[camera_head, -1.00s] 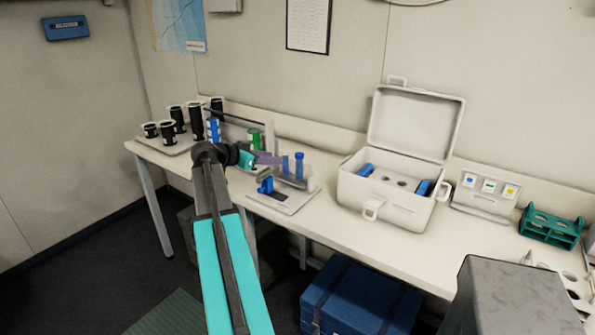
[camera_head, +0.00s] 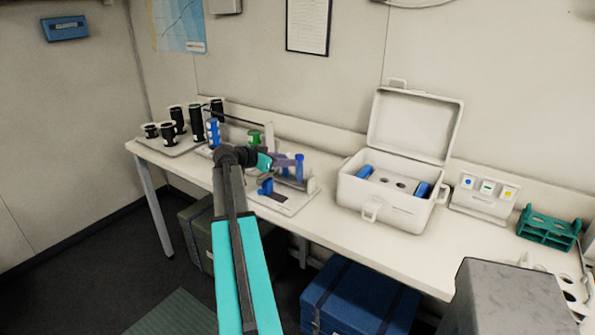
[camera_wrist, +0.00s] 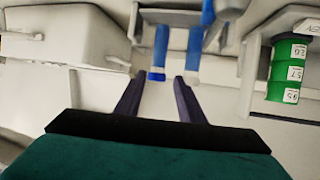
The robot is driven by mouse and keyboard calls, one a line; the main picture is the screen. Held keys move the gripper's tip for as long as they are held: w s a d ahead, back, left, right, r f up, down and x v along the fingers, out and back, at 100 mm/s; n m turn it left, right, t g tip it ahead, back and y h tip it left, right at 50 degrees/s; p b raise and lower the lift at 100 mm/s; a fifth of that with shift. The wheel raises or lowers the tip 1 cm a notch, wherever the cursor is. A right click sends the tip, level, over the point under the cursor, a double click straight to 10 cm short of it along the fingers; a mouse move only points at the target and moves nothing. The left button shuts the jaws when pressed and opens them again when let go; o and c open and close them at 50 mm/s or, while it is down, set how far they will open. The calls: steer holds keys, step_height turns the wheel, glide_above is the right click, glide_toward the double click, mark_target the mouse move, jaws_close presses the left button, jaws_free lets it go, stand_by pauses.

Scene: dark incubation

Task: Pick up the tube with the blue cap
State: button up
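My gripper (camera_head: 284,160) is open and points at a small rack (camera_head: 310,184) on the bench. The tube with the blue cap (camera_head: 299,168) stands upright at the right of this rack, just beyond my fingertips. In the wrist view, which looks upside down, my gripper (camera_wrist: 159,78) has its fingers apart and nothing is clearly held. The blue-capped tube (camera_wrist: 159,48) lines up with the gap, its cap towards the bottom. A second blue tube (camera_wrist: 194,48) with a pale cap lies in line with the right finger. My gripper partly hides it in the head view.
A white open-lidded box (camera_head: 385,207) stands to the right, with blue tubes inside. A green labelled stack (camera_wrist: 288,68) is beside the rack. Black cylinders (camera_head: 197,125) stand at the far left. A green rack (camera_head: 548,228) is at the right. Bench between rack and box is clear.

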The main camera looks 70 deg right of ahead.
mark_target(299, 161)
steer(key=shift+x, duration=1.15)
steer(key=shift+p+x, duration=1.55)
steer(key=shift+x, duration=1.1)
steer(key=shift+s+a, duration=0.1)
steer(key=c, duration=0.8)
steer(key=shift+r, duration=0.1)
steer(key=shift+r+b, duration=1.55)
steer(key=shift+r, duration=3.35)
